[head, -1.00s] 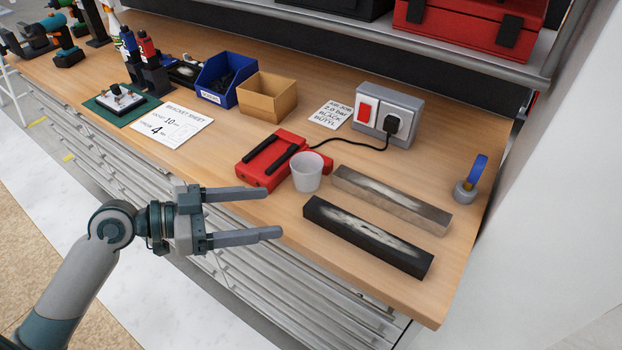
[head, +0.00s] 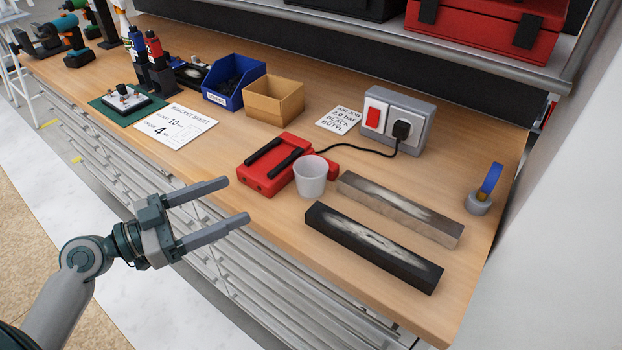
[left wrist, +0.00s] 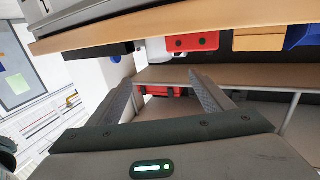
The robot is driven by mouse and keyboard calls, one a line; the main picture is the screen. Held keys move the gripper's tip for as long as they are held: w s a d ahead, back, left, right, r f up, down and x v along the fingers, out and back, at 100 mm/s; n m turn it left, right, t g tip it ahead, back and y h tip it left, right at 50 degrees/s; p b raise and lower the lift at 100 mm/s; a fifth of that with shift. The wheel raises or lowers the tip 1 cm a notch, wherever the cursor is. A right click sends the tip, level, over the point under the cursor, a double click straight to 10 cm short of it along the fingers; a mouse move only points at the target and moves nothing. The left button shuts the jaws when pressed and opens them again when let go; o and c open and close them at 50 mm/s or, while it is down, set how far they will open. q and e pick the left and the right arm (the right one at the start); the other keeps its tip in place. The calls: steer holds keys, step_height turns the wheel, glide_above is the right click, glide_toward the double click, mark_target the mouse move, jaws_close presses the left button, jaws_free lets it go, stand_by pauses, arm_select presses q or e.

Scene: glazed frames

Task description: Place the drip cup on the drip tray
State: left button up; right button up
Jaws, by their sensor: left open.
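A plain pale grey cup (head: 310,177), which looks like the drip cup, stands upright on the bench against the front of a red tool. No part is labelled as the drip tray. Two long blocks with pale streaked tops lie right of the cup, a black one (head: 335,223) in front and a grey-brown one (head: 443,232) behind; I cannot tell whether either is the tray. My left gripper (head: 236,200) is open and empty, off the bench's front edge, left of the cup and apart from it. Its fingers also show in the left wrist view (left wrist: 160,82). My right gripper is not seen.
The red tool (head: 258,178) with black bars touches the cup's area. A socket box (head: 396,112) with a plugged cable stands behind. A blue bin (head: 232,82), a tan bin (head: 272,100) and a paper sheet (head: 175,126) lie left. A blue-topped roll holder (head: 480,200) stands far right.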

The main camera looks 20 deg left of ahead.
arm_select(q)
steer(key=p, duration=0.4)
glide_toward(296, 172)
steer(key=shift+x, duration=0.8)
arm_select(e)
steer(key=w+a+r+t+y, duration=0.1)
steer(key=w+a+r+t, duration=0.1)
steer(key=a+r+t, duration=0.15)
arm_select(q)
steer(key=p+x, duration=0.1)
steer(key=x, duration=0.3)
steer(key=shift+f+p, duration=0.1)
steer(key=shift+p, duration=0.25)
steer(key=shift+w+d+f, duration=0.1)
steer(key=shift+w+d, duration=0.05)
steer(key=shift+w, duration=0.05)
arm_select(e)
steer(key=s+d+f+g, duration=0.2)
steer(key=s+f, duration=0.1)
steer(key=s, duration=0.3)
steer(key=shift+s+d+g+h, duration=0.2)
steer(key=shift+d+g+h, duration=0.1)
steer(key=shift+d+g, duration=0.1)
